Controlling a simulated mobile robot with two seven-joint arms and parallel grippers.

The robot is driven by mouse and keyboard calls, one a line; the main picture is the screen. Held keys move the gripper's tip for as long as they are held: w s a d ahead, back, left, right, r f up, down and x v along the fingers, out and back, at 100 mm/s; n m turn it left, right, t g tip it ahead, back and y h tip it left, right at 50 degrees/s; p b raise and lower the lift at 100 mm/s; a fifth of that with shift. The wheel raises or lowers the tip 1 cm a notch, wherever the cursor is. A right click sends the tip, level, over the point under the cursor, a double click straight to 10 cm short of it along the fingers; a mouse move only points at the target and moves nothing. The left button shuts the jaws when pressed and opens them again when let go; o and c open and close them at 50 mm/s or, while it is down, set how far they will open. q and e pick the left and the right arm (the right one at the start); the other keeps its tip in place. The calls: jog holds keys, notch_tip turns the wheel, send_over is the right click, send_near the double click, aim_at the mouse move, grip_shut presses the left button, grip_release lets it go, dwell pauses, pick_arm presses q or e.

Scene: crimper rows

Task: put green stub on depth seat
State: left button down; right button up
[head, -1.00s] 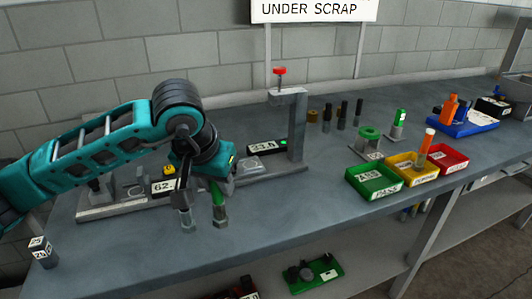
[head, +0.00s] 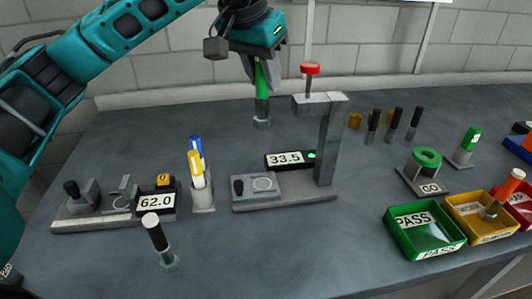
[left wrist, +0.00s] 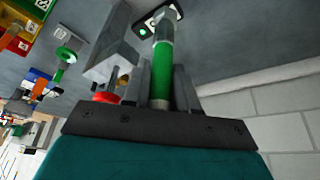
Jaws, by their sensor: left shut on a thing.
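My left gripper (head: 261,82) is shut on the green stub (head: 262,98), which hangs upright with its metal hex end down. In the left wrist view the green stub (left wrist: 162,62) sits between the two fingers. In the head view it shows just left of the depth gauge's red knob (head: 310,69); its height above the bench is hard to tell. The gauge has a grey post (head: 328,145) and a base with a round-marked seat (head: 262,184), and a display reading 33.5 (head: 285,159). The seat is empty. My right gripper is not in view.
A second gauge reading 62.0 (head: 155,201) stands at left, beside a pen holder (head: 202,197). A black stub with a pale top (head: 157,232) stands in front. Right are a green ring on a GO plate (head: 425,160), several dark pins and a green PASS tray (head: 425,232).

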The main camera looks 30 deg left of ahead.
pick_arm(q)
notch_tip(320, 180, down, 15)
dwell(0.4)
jog(key=shift+f, duration=0.1)
jog(key=shift+f+b, duration=0.15)
jog(key=shift+b, duration=0.3)
jog(key=c, duration=0.9)
grip_release()
send_near(262, 120)
jog(key=f, duration=0.3)
jog(key=w+f, duration=0.1)
jog(key=f, duration=0.1)
jog(key=shift+a+p, duration=0.3)
jog(key=shift+p, duration=0.1)
